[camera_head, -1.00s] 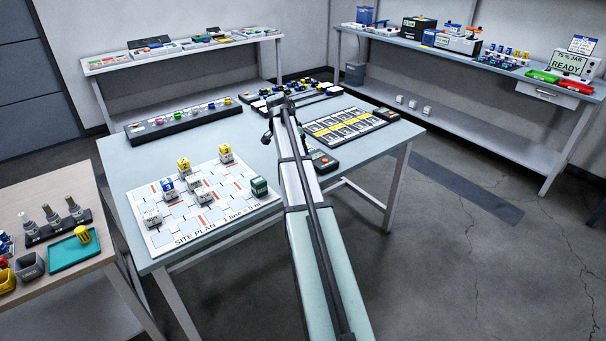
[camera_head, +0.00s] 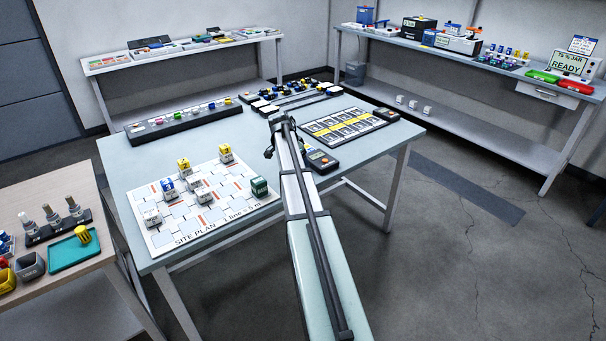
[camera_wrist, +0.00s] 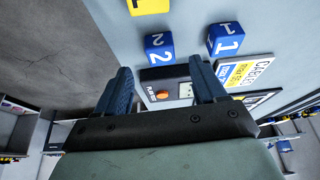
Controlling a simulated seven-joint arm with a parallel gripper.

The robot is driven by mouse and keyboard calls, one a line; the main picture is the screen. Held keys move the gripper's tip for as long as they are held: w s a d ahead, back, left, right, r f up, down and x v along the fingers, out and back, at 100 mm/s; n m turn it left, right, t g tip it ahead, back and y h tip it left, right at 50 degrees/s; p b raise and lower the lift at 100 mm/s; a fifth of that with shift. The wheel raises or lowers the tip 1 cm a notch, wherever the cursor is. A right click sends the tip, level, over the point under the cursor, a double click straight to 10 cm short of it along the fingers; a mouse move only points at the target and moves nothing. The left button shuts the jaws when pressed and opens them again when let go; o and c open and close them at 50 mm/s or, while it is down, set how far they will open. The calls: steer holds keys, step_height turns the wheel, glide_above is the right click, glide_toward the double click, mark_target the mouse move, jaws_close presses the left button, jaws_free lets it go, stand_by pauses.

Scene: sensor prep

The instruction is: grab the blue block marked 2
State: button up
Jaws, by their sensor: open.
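The blue block marked 2 (camera_wrist: 158,47) shows in the wrist view, just beyond my fingertips and roughly in line with the gap between them. My gripper (camera_wrist: 160,66) is open, with nothing between its fingers, and it appears apart from the block. A blue block marked 1 (camera_wrist: 225,40) is to its right, and part of a yellow block (camera_wrist: 149,5) shows at the top edge. In the head view my arm reaches over the table, and I cannot pick out for certain which block there is the one marked 2.
A device with an orange button (camera_wrist: 175,93) lies behind the fingers, beside a printed card (camera_wrist: 245,72). In the head view a site plan board (camera_head: 215,215) with several blocks lies left of my arm. A panel with yellow labels (camera_head: 345,125) lies to the right.

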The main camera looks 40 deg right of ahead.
steer(key=x, duration=0.5)
steer(key=shift+w+a, duration=0.1)
steer(key=shift+a, duration=0.05)
steer(key=c, duration=1.1)
steer(key=shift+r, duration=0.1)
